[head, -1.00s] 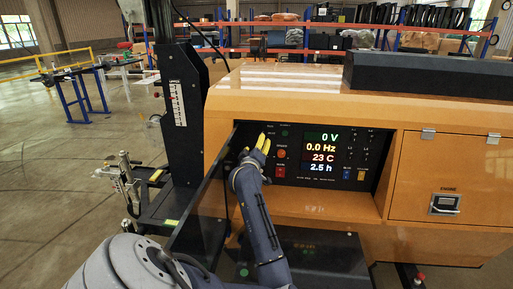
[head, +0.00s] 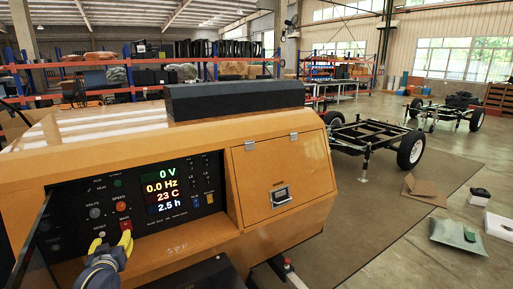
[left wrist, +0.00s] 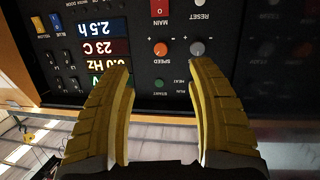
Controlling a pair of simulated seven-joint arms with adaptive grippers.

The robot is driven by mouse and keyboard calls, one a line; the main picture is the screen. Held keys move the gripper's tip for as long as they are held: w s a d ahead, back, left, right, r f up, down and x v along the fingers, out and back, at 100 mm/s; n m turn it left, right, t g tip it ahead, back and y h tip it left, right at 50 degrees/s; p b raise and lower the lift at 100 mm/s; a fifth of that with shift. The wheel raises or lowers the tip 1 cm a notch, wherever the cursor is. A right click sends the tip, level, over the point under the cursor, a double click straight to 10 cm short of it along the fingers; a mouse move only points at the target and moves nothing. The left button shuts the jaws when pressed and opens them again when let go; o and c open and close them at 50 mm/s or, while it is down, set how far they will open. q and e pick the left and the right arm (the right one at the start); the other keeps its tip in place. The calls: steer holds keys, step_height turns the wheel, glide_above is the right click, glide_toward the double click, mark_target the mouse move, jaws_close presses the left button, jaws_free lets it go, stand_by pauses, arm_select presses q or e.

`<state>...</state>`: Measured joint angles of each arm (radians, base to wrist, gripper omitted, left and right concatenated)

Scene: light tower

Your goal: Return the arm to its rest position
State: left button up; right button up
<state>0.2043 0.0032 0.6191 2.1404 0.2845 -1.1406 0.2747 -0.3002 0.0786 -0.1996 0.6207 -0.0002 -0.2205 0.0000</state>
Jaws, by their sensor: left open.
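My left gripper (head: 111,242) is at the lower left of the head view, in front of the control panel (head: 185,222) of the orange light tower cabinet (head: 285,178). Its yellow fingers are spread apart with nothing between them. In the head view the fingertips overlap the area by the red MAIN switch (head: 125,224). In the left wrist view the open gripper (left wrist: 162,65) faces the panel, which appears upside down, with the orange SPEED knob (left wrist: 161,49) and grey knob (left wrist: 197,48) beyond the fingertips. Contact cannot be told. My right gripper is not in view.
The lit display (head: 167,190) reads 0 V, 0.0 Hz, 23 C, 2.5 h. A dark open panel door (head: 32,245) stands left of my gripper. A closed hatch (head: 275,180) is at right.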

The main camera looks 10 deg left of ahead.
arm_select(q)
steer(key=s+d+f+m+g+h, duration=0.25)
steer(key=s+d+f+m, duration=0.45)
steer(key=s+d+f, duration=0.45)
steer(key=s+d+f+m+g+h, duration=0.25)
steer(key=s+d+f+m, duration=0.6)
steer(key=s+d, duration=0.6)
steer(key=s+d+f+n+g+h, duration=0.1)
steer(key=d+f, duration=0.1)
steer(key=f, duration=1.3)
steer(key=s+d+f+g+h, duration=0.1)
steer(key=s+d+f+g, duration=0.1)
steer(key=f, duration=1.4)
steer(key=s+f+n+g+h, duration=0.1)
steer(key=s+f+n+g, duration=0.2)
steer(key=s+f, duration=1.8)
steer(key=shift+s+d+h, duration=0.25)
steer(key=shift+s+h, duration=0.15)
steer(key=shift+s, duration=0.1)
